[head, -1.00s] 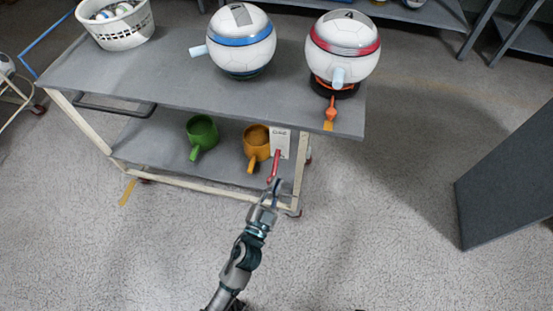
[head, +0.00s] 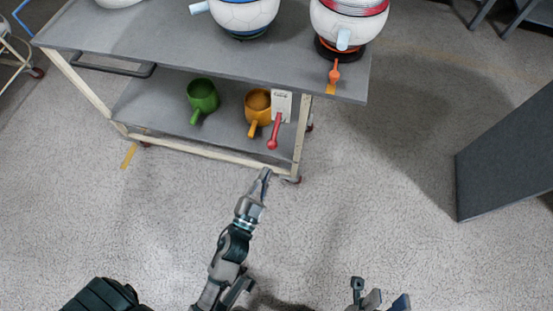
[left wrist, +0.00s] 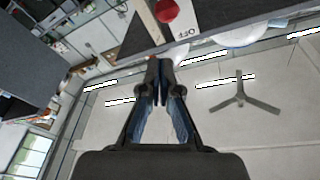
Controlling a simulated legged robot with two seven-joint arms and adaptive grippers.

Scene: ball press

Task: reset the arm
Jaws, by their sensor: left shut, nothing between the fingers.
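My left gripper (head: 265,178) is shut and empty. In the head view it shows over the floor, just in front of the cart's lower front rail. In the left wrist view its fingertips (left wrist: 159,64) meet, with nothing between them. Parts of my right gripper (head: 380,298) show at the bottom edge of the head view. Most of it is cut off, so its opening is unclear. A red-handled lever (head: 274,132) with a white label plate (head: 281,105) sits at the lower shelf's right end. Its red knob (left wrist: 167,12) shows beyond the left fingertips in the wrist view.
The grey cart (head: 180,55) carries two white ball-shaped presses, one blue-banded (head: 244,15) and one red-banded (head: 346,22). A green mug (head: 203,95) and an orange mug (head: 257,103) stand on its lower shelf. A dark panel (head: 510,155) stands right. The floor between is clear.

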